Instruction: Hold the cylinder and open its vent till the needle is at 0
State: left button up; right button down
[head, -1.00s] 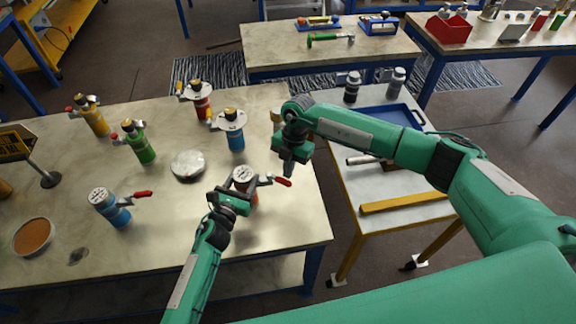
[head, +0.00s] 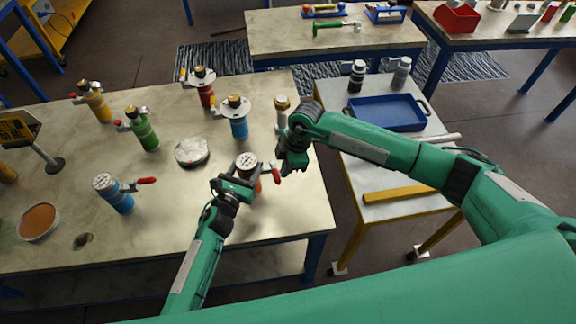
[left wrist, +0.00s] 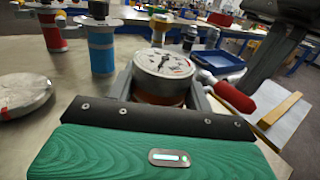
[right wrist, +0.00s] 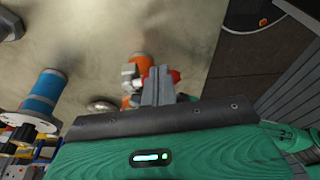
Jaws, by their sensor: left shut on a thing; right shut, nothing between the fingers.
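The orange cylinder (left wrist: 158,97) stands upright on the table with a round white dial gauge (left wrist: 165,63) on top. Its needle reading is too small to tell. My left gripper (head: 238,184) is shut around the cylinder's body just below the gauge. The vent's red-handled lever (head: 276,174) sticks out to the right of the cylinder; it also shows in the left wrist view (left wrist: 232,96). My right gripper (head: 287,170) is shut and empty, close beside the red handle. In the right wrist view its fingers (right wrist: 158,85) partly hide the handle; I cannot tell whether they touch it.
A round grey disc (head: 192,151) lies between. A side table holds a blue tray (head: 388,113) and yellow bar (head: 400,194).

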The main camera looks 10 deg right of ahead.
pick_arm(q)
jog(key=shift+f, duration=0.2)
pick_arm(e)
jog(key=shift+s+a, duration=0.15)
jog(key=shift+a, duration=0.05)
dwell(0.5)
pick_arm(q)
jog(key=shift+s, duration=0.1)
pick_arm(e)
jog(key=w+d+r, duration=0.1)
jog(key=d+r, duration=0.5)
jog(key=r, duration=0.4)
jog(key=shift+d+r, duration=0.2)
jog(key=shift+r, duration=0.15)
jog(key=shift+w, duration=0.1)
dwell(2.2)
pick_arm(q)
jog(key=o, duration=1.5)
